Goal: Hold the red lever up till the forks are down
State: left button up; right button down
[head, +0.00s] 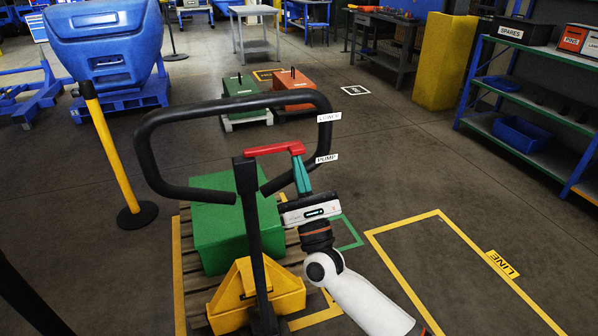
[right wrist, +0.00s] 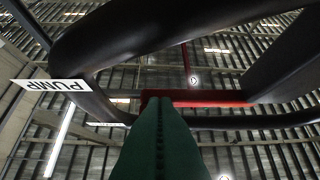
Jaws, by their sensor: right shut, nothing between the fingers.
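The red lever (head: 272,149) sits inside the black handle loop (head: 150,150) of a pallet truck with a yellow body (head: 285,287). My right gripper (head: 298,162) has shut teal fingers, upright just under the lever's right end, with nothing between them. In the right wrist view the fingertips (right wrist: 162,103) reach the lever (right wrist: 215,97) from below; they look to touch it, but I cannot be sure. A green block (head: 222,240) rests on a wooden pallet (head: 190,285) behind the truck body. The forks are hidden beneath the pallet. My left gripper is not in view.
LOWER (head: 329,117) and PUMP (head: 327,158) labels are on the handle's right side. A yellow post (head: 112,150) stands left. An empty yellow-outlined floor area marked LINE (head: 502,264) lies right. Green and orange blocks stand behind, and a shelf (head: 520,140) stands far right.

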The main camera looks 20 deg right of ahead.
jog(key=n+y, duration=0.2)
jog(key=r+n+g+y, duration=0.1)
jog(key=n+y, duration=0.1)
jog(key=r+n+y, duration=0.1)
jog(key=n+y, duration=0.1)
jog(key=shift+d+r+n+g+b, duration=0.15)
jog(key=shift+d+n+g+b, duration=0.15)
jog(key=shift+d+b, duration=0.1)
jog(key=shift+a, duration=0.1)
dwell(0.9)
jog(key=shift+s+f, duration=0.1)
jog(key=shift+f, duration=0.15)
jog(key=s+d+b, duration=0.1)
jog(key=s+d, duration=0.1)
jog(key=s, duration=0.4)
jog(key=s+d+f+b, duration=0.1)
jog(key=s+d, duration=0.1)
jog(key=s, duration=0.5)
jog(key=shift+s+f, duration=0.2)
jog(key=shift+f, duration=0.1)
dwell(0.3)
